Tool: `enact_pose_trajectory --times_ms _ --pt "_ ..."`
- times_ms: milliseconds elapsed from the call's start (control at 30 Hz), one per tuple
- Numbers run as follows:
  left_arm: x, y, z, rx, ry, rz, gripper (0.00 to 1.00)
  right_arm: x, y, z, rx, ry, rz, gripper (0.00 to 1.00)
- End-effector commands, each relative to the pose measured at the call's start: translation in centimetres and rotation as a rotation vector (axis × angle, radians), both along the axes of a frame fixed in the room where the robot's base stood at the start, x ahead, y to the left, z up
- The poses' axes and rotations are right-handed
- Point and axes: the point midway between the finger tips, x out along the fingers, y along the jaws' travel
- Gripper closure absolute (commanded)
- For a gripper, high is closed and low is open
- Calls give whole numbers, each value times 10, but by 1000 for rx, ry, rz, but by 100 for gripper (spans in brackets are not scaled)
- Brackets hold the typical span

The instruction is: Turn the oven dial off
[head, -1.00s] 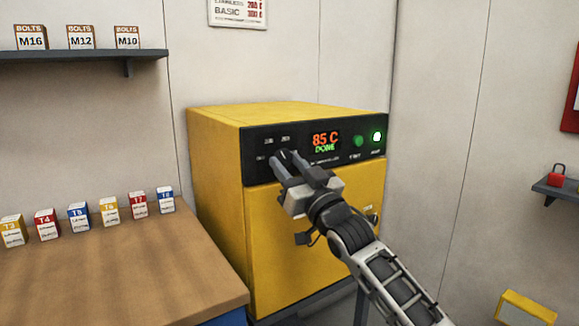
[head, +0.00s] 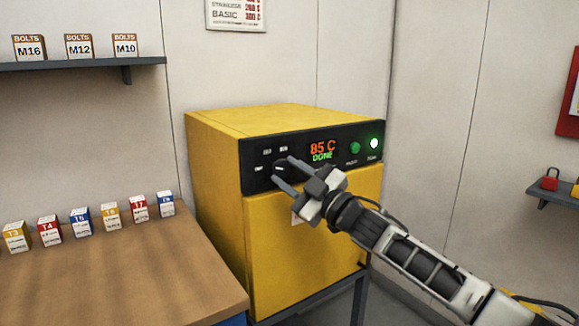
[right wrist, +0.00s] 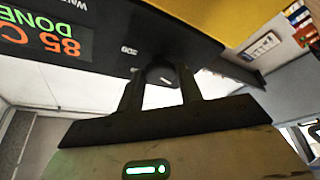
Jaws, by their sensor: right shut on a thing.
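The yellow oven (head: 215,165) has a black front panel with a dark round dial (head: 280,167) on its left part. Small white labels sit around the dial; they are too small to read surely. My right gripper (head: 283,173) is at the panel, its two fingers on either side of the dial and shut on it. In the right wrist view the dial (right wrist: 162,75) shows between the fingertips, with a white mark on its face. The display (head: 322,149) reads 85 C DONE. My left gripper is not in view.
A wooden bench (head: 110,275) with several small labelled boxes stands at the left. A shelf (head: 70,66) with bolt boxes hangs above it.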

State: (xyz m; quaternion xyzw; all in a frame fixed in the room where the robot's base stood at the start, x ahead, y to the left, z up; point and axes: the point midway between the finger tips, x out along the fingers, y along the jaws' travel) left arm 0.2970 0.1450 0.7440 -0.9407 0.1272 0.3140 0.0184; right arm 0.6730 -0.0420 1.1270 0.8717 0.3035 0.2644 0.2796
Motion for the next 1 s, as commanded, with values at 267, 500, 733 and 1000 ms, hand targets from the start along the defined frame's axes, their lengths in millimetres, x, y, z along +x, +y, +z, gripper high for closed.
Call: enact_pose_trajectory --times_ms 267,500,733,1000 --pt "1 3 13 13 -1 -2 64 1 -2 4 -180 -103 -2 87" --pt "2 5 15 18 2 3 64 1 -3 3 -272 -154 -2 87" --pt "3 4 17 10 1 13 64 1 -2 3 -307 -176 0 87" --pt "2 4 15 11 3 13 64 1 -2 2 -313 -180 0 87"
